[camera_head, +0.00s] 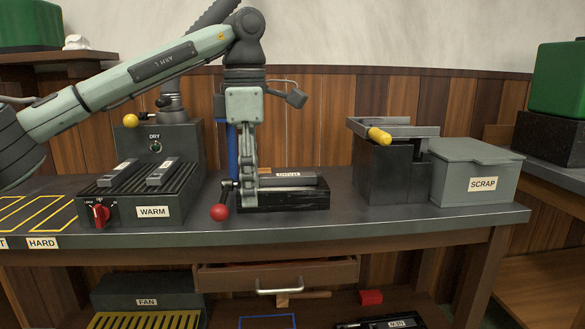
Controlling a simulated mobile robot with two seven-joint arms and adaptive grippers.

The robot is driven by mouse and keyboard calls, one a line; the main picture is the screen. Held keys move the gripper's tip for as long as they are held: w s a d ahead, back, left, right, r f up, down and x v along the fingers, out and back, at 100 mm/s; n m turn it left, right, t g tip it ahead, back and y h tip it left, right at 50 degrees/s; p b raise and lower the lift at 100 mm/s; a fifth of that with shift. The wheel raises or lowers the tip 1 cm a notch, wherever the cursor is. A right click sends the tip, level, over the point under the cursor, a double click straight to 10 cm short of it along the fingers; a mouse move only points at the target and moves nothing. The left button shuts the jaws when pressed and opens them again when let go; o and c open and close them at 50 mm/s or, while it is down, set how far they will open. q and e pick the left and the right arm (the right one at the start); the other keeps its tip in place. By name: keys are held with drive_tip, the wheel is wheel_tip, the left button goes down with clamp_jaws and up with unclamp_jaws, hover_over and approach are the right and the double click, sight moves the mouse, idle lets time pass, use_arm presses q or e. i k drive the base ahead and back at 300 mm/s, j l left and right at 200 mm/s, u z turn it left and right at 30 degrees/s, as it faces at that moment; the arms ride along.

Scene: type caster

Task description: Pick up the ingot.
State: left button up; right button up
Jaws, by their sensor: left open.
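Two grey bars with small white labels, the left one (121,173) and the right one (162,172), lie side by side on the slatted black warmer marked WARM (185,193). Another dark grey labelled bar (300,181) lies on a low black block (290,203) at the bench's middle. I cannot tell which of these bars is the ingot. My left gripper (247,190) points down from above at the left end of the block, beside that bar. It is open, and its fingers show edge-on. I cannot tell whether it touches the bar. My right gripper is out of view.
A red-knobbed lever (220,212) and a blue post (232,150) stand close to my left gripper. A dark box with a yellow-handled top (385,170) and the grey SCRAP bin (475,172) stand to the right. The bench front (370,222) is clear.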

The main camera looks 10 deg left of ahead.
sight(280, 179)
drive_tip(key=i, duration=0.9)
